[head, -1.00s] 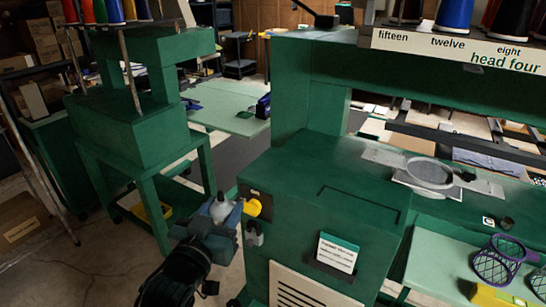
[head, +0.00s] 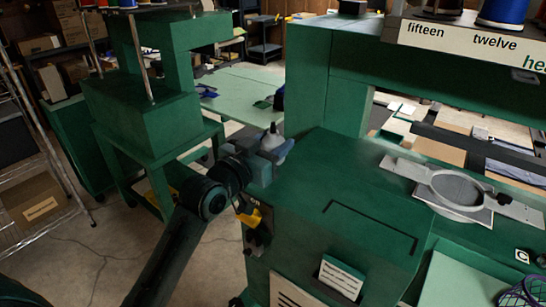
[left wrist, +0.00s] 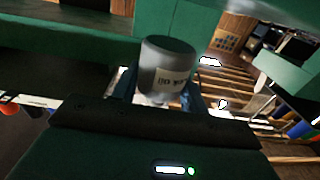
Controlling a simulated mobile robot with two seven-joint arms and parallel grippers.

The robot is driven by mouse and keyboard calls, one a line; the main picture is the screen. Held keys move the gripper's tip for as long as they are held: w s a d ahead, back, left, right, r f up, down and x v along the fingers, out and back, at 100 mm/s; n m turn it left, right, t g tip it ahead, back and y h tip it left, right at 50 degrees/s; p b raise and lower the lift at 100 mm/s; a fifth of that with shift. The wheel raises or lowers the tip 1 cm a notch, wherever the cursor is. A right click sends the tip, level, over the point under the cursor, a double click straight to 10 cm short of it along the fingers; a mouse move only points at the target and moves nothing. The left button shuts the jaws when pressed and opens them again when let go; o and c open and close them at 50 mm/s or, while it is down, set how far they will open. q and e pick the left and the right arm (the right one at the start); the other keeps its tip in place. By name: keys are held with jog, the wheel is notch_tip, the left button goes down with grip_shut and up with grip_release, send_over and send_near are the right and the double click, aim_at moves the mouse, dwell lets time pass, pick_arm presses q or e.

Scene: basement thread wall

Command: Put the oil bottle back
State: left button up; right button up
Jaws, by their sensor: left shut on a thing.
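The oil bottle (head: 272,138), pale grey with a small pointed tip, stands roughly upright in my left gripper (head: 270,153). The gripper is shut around it, at the left edge of the green machine's top. Whether the bottle touches the machine cannot be told. My right gripper is not in view.
The green machine (head: 345,170) has a dark corner outline (head: 370,228) on its bare top. A round hoop (head: 458,190) lies to the right. A yellow part (head: 248,217) sits on its left side. Another green machine (head: 145,125) stands at the left.

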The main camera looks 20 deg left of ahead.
pick_arm(q)
jog(key=shift+f, duration=1.65)
jog(key=shift+f, duration=0.15)
jog(key=o, duration=1)
jog(key=shift+r, duration=0.2)
jog(key=v, duration=0.5)
jog(key=b+v, duration=0.1)
jog(key=v, duration=0.4)
jog(key=shift+s+a+f+b, duration=0.1)
jog(key=shift+s+f+b, duration=0.1)
jog(key=shift+s+b, duration=0.1)
jog(key=shift+s+a+r, duration=0.15)
jog(key=shift+s+a, duration=0.05)
jog(key=shift+s, duration=0.4)
